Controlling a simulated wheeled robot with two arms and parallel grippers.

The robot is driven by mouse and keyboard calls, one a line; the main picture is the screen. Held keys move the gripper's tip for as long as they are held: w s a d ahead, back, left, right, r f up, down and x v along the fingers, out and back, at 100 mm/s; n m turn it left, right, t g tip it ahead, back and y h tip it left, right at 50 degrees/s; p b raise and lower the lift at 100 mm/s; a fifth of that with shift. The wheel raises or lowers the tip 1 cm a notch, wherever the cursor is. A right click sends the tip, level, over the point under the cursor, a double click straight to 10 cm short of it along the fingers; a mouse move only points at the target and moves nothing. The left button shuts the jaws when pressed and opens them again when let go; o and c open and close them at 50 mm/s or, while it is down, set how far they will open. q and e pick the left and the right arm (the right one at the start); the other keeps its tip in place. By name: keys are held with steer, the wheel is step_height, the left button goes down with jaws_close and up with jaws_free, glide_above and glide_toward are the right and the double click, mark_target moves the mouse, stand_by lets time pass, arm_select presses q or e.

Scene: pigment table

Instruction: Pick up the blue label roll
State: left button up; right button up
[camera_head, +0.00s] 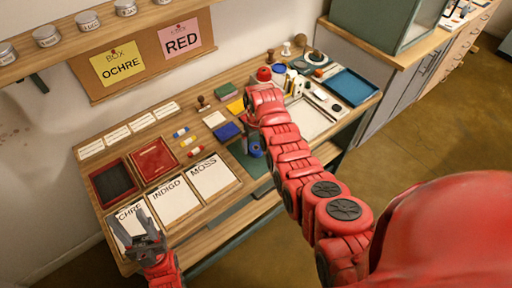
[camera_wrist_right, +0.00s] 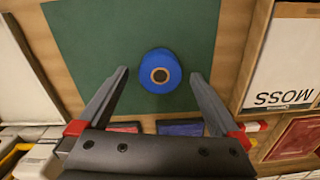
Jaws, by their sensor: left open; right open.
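The blue label roll (camera_wrist_right: 147,68) lies flat on a dark green mat (camera_wrist_right: 90,70), its round core hole facing up. In the head view the roll (camera_head: 257,150) shows partly, close beside my right arm. My right gripper (camera_wrist_right: 159,74) is open and empty. In the right wrist view its two fingers point toward the roll, one on each side, with a gap between each finger and the roll. In the head view its fingers are mostly hidden by the arm. My left gripper (camera_head: 133,228) is open and empty above the OCHRE card (camera_head: 124,215) at the table's front left.
A MOSS card (camera_head: 210,178) and an INDIGO card (camera_head: 174,202) lie left of the mat.

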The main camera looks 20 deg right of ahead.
steer(key=shift+f, duration=0.8)
steer(key=c, duration=1.4)
steer(key=shift+c, duration=0.2)
steer(key=shift+r, duration=0.15)
